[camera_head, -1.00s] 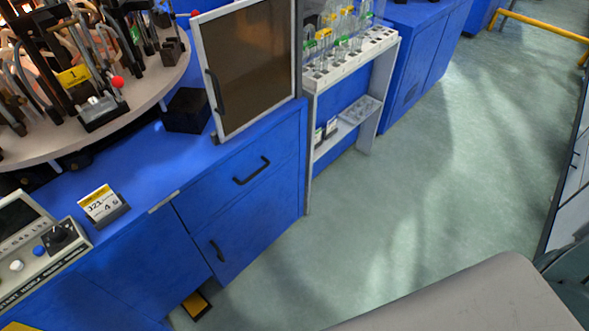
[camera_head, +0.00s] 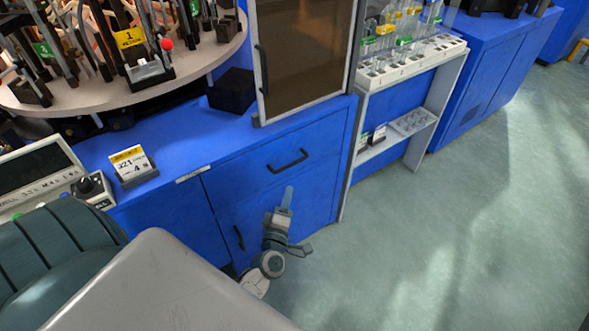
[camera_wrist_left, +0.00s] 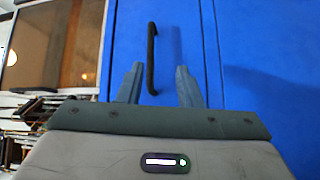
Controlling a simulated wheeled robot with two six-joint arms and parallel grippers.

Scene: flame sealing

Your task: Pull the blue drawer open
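The blue drawer (camera_head: 325,140) is the upper front of the blue cabinet in the head view. It looks shut, flush with the cabinet. Its black bar handle (camera_head: 287,161) shows above my left gripper (camera_head: 284,207), which is in front of the cabinet. In the left wrist view, my left gripper (camera_wrist_left: 160,72) is open and empty. The black handle (camera_wrist_left: 151,45) appears upright there, with its lower end between the two fingertips, nearer the left one. Contact with the handle is not visible. My right gripper is not in view.
A cabinet door with a vertical handle (camera_head: 238,237) lies below the drawer. A framed dark panel (camera_head: 305,55) stands on the counter above. A white rack (camera_head: 410,62) with glassware is at right, and a round turntable (camera_head: 190,65) at left. The floor at right is clear.

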